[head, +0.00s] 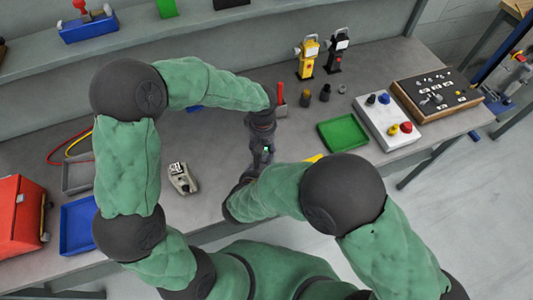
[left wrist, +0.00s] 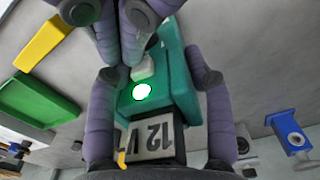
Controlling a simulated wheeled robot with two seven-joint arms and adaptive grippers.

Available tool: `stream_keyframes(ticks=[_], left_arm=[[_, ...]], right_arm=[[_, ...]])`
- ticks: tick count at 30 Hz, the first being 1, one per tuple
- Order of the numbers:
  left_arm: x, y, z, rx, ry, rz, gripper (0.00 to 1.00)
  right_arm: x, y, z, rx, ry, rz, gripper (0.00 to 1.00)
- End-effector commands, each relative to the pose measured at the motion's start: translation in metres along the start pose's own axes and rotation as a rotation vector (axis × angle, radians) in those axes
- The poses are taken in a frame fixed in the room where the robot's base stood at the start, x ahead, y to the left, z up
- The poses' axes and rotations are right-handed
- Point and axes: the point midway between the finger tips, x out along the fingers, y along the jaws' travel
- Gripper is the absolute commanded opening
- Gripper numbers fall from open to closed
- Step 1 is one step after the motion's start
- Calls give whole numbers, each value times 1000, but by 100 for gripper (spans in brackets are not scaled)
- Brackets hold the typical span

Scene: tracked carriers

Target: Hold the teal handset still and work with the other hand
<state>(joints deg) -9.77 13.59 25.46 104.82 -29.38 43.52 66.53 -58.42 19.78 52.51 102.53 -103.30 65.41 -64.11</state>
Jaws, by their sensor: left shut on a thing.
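The teal handset (left wrist: 178,82) fills the middle of the left wrist view, with a lit green lamp (left wrist: 142,91), a pale button (left wrist: 143,67) and a dark end marked 12 V. My left gripper (left wrist: 157,108) is shut around it, one finger on each side. In the head view the handset (head: 267,150) is mostly hidden between my grippers; my left gripper (head: 264,137) reaches down to it. My right gripper (head: 250,172) comes from below. Its two fingers (left wrist: 118,60) lie together at the handset's face near the button; whether they touch it is unclear.
A grey meter (head: 182,178) lies left of the grippers. A green tray (head: 343,133), a switch box (head: 388,121) and a black panel (head: 435,96) are at right. Yellow (head: 308,58) and black (head: 337,51) handsets stand behind. A blue tray (head: 78,226) and red box (head: 20,215) are at left.

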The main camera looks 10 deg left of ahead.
Motion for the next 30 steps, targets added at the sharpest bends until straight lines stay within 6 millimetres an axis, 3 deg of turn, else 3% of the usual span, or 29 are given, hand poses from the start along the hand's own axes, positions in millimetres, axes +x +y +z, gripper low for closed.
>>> stream_keyframes(ticks=[1,30], left_arm=[[6,-3,5,5,-12,-13,12],[6,-3,5,5,-12,-13,12]], right_arm=[[1,1,0,0,0,1,0],[-10,-4,-8,0,-2,1,0]])
